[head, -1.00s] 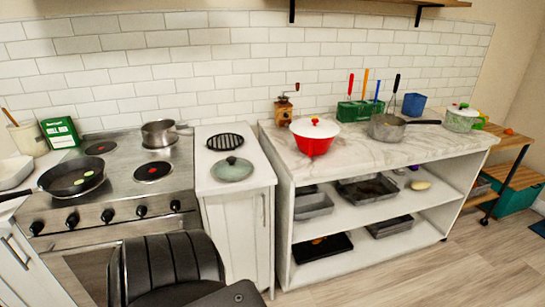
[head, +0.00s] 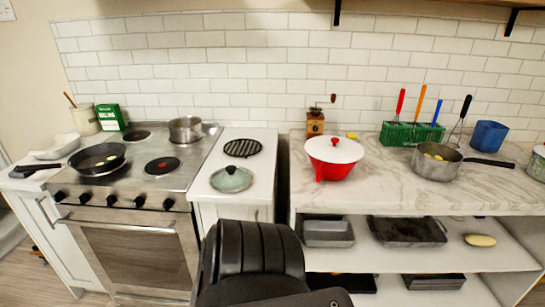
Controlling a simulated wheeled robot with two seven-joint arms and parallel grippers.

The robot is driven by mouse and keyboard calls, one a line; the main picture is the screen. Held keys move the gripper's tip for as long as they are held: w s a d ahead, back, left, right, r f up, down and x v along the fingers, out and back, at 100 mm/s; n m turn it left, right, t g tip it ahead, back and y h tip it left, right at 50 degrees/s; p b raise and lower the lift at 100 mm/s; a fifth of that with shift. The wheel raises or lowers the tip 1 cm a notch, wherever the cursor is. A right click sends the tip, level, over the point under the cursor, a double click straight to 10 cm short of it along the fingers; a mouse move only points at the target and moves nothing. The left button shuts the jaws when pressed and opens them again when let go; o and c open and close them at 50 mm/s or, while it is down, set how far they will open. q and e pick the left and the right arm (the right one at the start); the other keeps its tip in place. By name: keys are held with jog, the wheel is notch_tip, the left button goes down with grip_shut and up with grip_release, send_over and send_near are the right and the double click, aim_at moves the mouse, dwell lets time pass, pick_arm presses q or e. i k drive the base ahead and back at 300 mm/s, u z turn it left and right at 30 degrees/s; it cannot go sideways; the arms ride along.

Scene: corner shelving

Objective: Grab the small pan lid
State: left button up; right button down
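A round pale green pan lid (head: 230,181) with a knob on top lies on the white counter just right of the stove. Nothing touches it from above. A black, ribbed arm part of mine rises from the bottom edge, in front of and below this counter. Neither of my grippers shows in the head view.
A black round trivet (head: 243,148) lies behind the green lid. The stove (head: 140,178) at left carries a frying pan (head: 97,160) and a small pot (head: 185,129). A saucepan (head: 437,166) and a green utensil holder (head: 411,134) stand on the marble counter (head: 375,190).

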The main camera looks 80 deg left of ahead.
aim_at(230, 178)
jog(key=i, duration=1)
jog(key=u, duration=1.85)
